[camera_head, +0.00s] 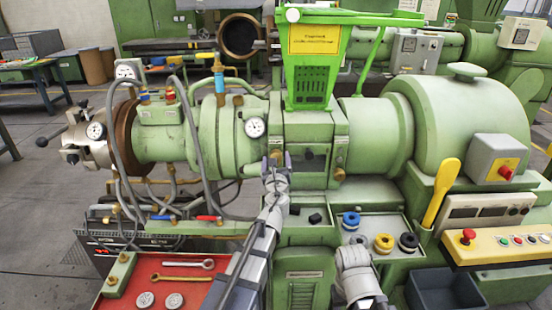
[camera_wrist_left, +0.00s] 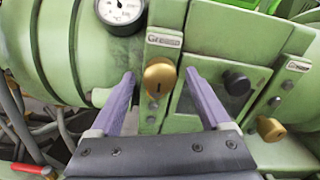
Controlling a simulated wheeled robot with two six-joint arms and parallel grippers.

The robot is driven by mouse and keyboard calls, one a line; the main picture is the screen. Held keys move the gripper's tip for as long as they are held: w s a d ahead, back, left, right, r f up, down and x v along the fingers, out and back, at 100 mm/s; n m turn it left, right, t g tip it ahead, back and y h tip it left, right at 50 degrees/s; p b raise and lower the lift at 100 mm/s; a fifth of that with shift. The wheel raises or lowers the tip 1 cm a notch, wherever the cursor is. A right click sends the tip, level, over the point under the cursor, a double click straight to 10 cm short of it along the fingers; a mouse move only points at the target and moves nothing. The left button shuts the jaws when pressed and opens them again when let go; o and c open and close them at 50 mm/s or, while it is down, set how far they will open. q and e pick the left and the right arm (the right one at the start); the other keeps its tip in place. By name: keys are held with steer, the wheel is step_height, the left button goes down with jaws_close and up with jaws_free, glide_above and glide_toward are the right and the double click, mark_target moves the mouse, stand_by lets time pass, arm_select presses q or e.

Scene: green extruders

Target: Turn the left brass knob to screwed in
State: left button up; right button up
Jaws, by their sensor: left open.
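The left brass knob (camera_wrist_left: 159,77) is a round, golden knob with a dark slot on the green machine, below a small label plate. My left gripper (camera_wrist_left: 160,74) is open, with one purple finger on each side of this knob and a visible gap to both. Whether the fingertips reach as deep as the knob I cannot tell. In the head view, my left gripper (camera_head: 276,160) is up against the machine front and largely covers this knob. A second brass knob (camera_wrist_left: 271,129) sits further right, also in the head view (camera_head: 340,174). My right gripper does not show.
A black knob (camera_wrist_left: 237,83) lies between the brass knobs. A pressure gauge (camera_wrist_left: 119,9) is at upper left. Hoses and a red-handled valve (camera_wrist_left: 32,169) are at lower left. A red tray (camera_head: 150,276) with tools and a shelf with tape rolls (camera_head: 383,243) are below.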

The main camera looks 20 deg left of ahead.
arm_select(q)
steer(key=v, duration=0.6)
steer(key=s+d+f+n+g+y, duration=0.1)
steer(key=s+d+f+n+g, duration=0.1)
steer(key=s+f+n+g, duration=1.25)
steer(key=s+d+f+n+g+h, duration=0.3)
steer(key=s+d+f+n, duration=0.3)
steer(key=s+d+n, duration=0.5)
steer(key=s+d+h, duration=0.1)
steer(key=s, duration=0.2)
steer(key=shift+d+f+n+h, duration=0.25)
steer(key=shift+f+n+h, duration=0.1)
steer(key=shift+f+h, duration=0.05)
steer(key=shift+w, duration=0.1)
